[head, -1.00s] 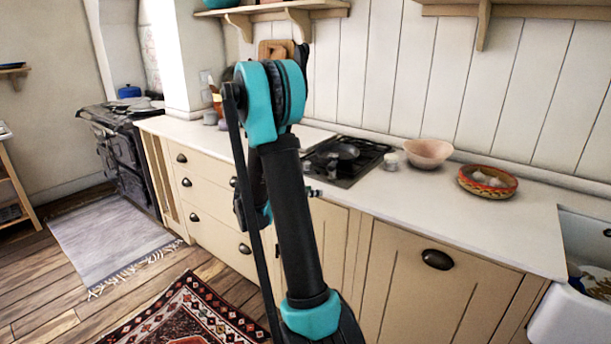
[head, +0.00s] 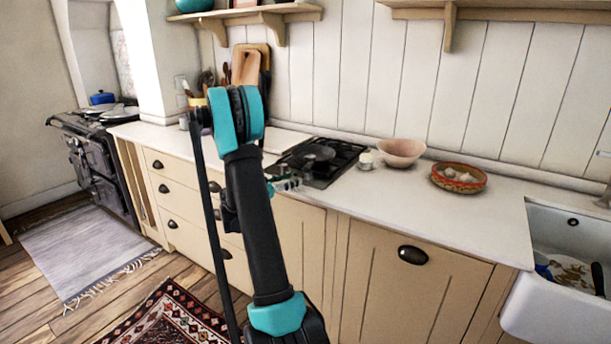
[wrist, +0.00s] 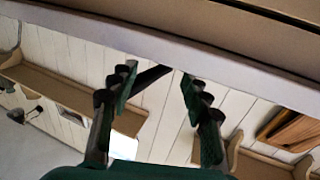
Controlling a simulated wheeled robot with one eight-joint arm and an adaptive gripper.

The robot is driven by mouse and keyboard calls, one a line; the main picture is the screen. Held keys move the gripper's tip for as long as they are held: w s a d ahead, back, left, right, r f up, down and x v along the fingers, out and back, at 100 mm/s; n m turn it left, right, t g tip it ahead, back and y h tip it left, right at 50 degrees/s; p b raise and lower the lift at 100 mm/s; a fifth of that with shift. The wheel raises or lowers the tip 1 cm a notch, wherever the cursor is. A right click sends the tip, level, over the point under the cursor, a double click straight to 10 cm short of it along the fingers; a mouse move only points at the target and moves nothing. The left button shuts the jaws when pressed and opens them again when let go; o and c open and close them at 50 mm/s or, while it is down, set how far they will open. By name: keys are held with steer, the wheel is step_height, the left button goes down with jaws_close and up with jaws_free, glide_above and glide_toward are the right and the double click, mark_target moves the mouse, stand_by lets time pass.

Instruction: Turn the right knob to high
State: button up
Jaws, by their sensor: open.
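The black hob (head: 335,166) is set into the white worktop in the head view, with a dark pan (head: 317,151) on it. Its knobs are too small to make out, so I cannot tell the right knob or its setting. My gripper (head: 287,185) shows small and partly behind my arm, near the front left of the hob. In the wrist view my gripper (wrist: 158,84) is open, its two fingers apart with nothing between them. No knob shows in that view.
The worktop's edge (wrist: 170,47) crosses the upper wrist view. A small white jar (head: 365,160), a pink bowl (head: 401,151) and a patterned basket (head: 458,179) stand right of the hob. The sink (head: 545,240) is at far right. Worktop before the basket is clear.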

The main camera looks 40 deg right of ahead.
mark_target(306, 174)
steer(key=d, duration=0.7)
steer(key=shift+w+d, duration=0.3)
steer(key=shift+d, duration=0.05)
jaws_close()
